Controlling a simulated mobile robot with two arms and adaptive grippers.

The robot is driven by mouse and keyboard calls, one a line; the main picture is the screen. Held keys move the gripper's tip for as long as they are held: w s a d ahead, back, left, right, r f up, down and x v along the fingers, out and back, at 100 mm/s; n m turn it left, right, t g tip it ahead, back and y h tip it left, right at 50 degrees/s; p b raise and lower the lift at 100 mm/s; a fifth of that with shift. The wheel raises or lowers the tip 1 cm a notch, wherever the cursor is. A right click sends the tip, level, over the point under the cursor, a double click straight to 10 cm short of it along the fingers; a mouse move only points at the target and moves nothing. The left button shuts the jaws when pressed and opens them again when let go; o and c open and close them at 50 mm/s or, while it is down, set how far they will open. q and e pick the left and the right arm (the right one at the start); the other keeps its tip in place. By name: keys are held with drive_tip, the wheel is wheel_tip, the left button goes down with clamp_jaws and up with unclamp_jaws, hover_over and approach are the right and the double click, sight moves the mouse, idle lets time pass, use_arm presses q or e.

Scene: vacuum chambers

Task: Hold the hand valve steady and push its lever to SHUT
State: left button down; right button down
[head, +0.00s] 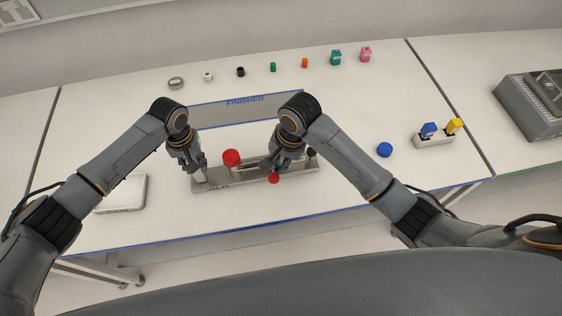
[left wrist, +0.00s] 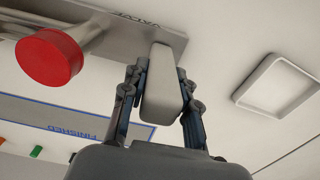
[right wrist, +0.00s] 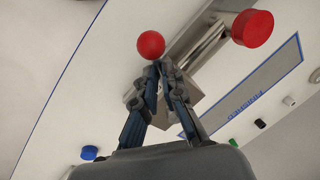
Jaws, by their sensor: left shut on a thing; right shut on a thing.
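The hand valve sits on a grey base plate (head: 228,184) labelled VALVE, with a large red cap (head: 231,157) and a metal pipe. Its lever ends in a red ball knob (head: 274,178). My left gripper (head: 198,167) is shut on a grey upright grip block (left wrist: 160,90) at the labelled end of the plate; the block is between its fingers in the left wrist view. My right gripper (head: 269,167) is shut at the lever, its fingertips just behind the red ball (right wrist: 151,45). The lever's shaft is hidden by the fingers, and no SHUT mark is readable.
A blue-edged FINISHED area (head: 245,102) lies behind the valve. Several small coloured items stand along the back. A white tray (head: 121,194) is at left; a blue cap (head: 384,149) and a holder (head: 434,141) with blue and yellow pieces are at right.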

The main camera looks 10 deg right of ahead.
use_arm(q)
drive_tip(key=shift+s+d+f, duration=0.1)
drive_tip(key=shift+s+f, duration=0.15)
use_arm(e)
drive_tip(key=c, duration=1.4)
unclamp_jaws()
drive_tip(key=shift+w+a+r, duration=0.1)
drive_tip(key=shift+a, duration=0.3)
use_arm(q)
drive_tip(key=shift+a, duration=0.2)
use_arm(e)
drive_tip(key=shift+d, duration=0.15)
drive_tip(key=shift+d+r, duration=0.1)
drive_tip(key=shift+r, duration=0.25)
drive_tip(key=v, duration=1.1)
drive_tip(key=shift+r, duration=0.15)
